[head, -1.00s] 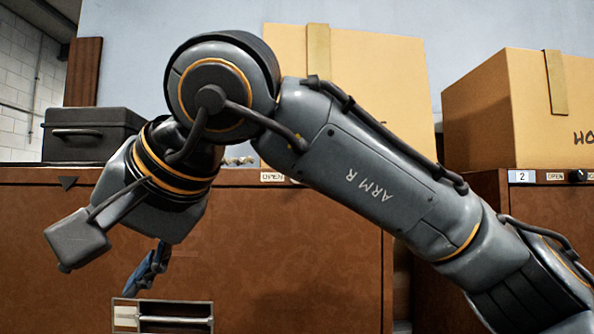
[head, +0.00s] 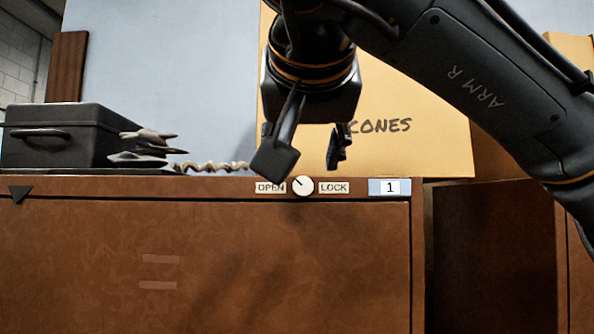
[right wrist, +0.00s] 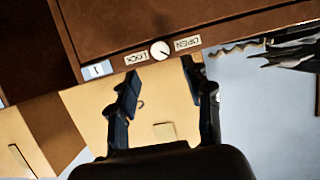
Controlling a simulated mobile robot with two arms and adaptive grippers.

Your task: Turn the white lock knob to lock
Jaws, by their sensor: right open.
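The white lock knob (head: 303,186) is on the top rail of the brown cabinet (head: 200,260), between an OPEN label (head: 270,188) and a LOCK label (head: 334,188). Its dark mark slants up and left, toward the OPEN side. My left gripper is not in view.
A black case (head: 65,138) and grey gloves (head: 148,145) sit on the cabinet top at left. A cardboard box marked CONES (head: 430,145) stands behind my gripper. A number 1 tag (head: 390,187) is right of the LOCK label. The cabinet front below is clear.

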